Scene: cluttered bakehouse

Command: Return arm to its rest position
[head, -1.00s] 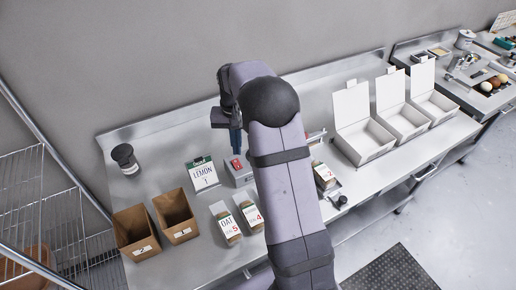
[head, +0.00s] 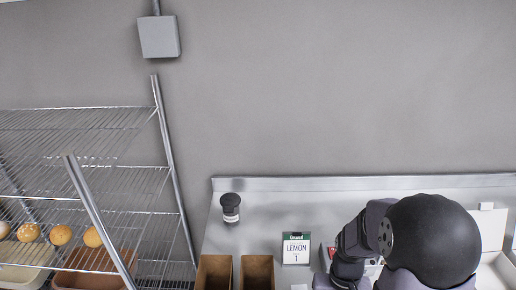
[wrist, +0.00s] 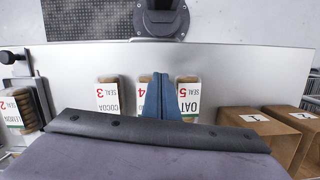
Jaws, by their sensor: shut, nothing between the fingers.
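My gripper (wrist: 159,80) shows in the wrist view as two blue fingers pressed together with nothing between them. It hangs above the steel worktop (wrist: 75,65). The fingers partly cover a bag marked 4 (wrist: 144,92), so its name is hidden. A bag marked Oat 5 (wrist: 188,95) is just right of the fingers, and a Cocoa 3 bag (wrist: 108,95) lies to the left. In the head view my arm fills the lower right, and the fingers are out of sight.
A Lemon 1 card (head: 296,250), a dark-capped jar (head: 230,207) and two brown boxes (head: 215,272) (head: 257,272) stand on the worktop. A wire rack (head: 162,150) with buns is at left. A Lemon 2 bag (wrist: 22,110) sits at the wrist view's left.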

